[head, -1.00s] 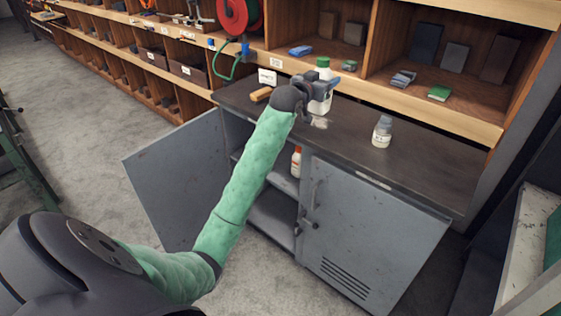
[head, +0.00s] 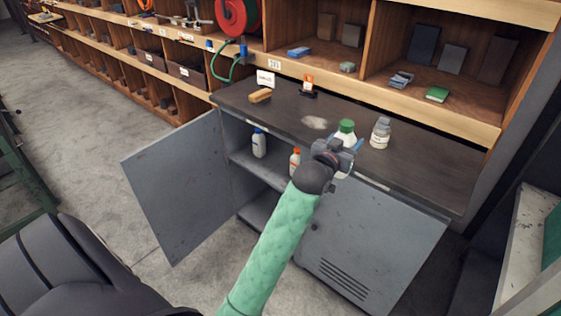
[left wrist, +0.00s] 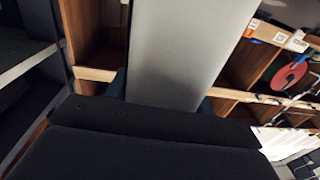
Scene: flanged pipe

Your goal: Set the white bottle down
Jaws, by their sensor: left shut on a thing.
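The white bottle with a green cap (head: 346,127) is in my left gripper (head: 344,152), near the front edge of the dark cabinet top (head: 430,175). The gripper is shut on it and hides most of its body. The bottle looks upright, but I cannot tell whether its base touches anything. In the left wrist view, a large pale surface, apparently the bottle (left wrist: 185,50), rises between the fingers, above the dark gripper body (left wrist: 150,140). My right gripper is not in view.
A grey-capped bottle (head: 381,134) stands close to the right. The cabinet's left door (head: 180,190) is open; inside stand a blue-capped bottle (head: 259,144) and an orange-capped bottle (head: 295,160). A brush (head: 260,96) and a small sign (head: 265,78) are at the back left. A pale patch (head: 315,122) marks the top.

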